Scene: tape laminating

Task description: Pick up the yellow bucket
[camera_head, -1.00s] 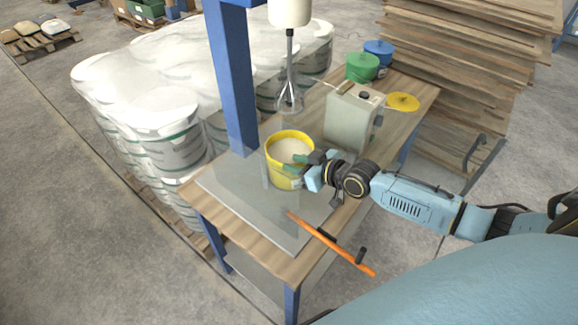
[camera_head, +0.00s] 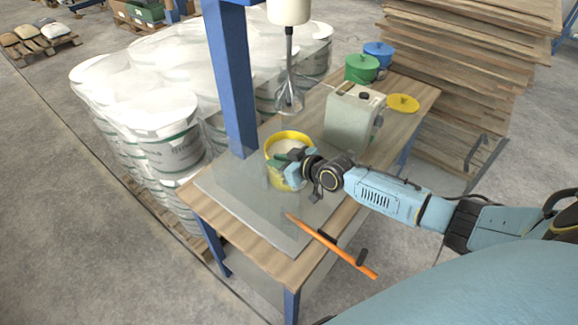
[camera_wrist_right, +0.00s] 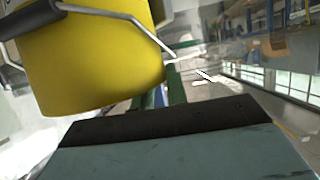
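The yellow bucket (camera_head: 284,180) stands upright on the grey plate on the workbench, with pale contents inside. In the right wrist view its yellow wall (camera_wrist_right: 95,60) fills the upper left, and a wire handle with a dark grip (camera_wrist_right: 45,10) crosses it. My right gripper (camera_head: 279,163) comes in from the right and is at the bucket's near right side, overlapping its rim. Whether the fingers close on the bucket is hidden. My left gripper is not in view.
A mixer whisk (camera_head: 289,95) hangs behind the bucket beside a blue post (camera_head: 233,90). A beige canister (camera_head: 350,118) stands to the right, with green (camera_head: 361,68) and blue (camera_head: 378,53) buckets behind. A yellow lid (camera_head: 403,103) and an orange-handled tool (camera_head: 330,246) lie at the bench edges.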

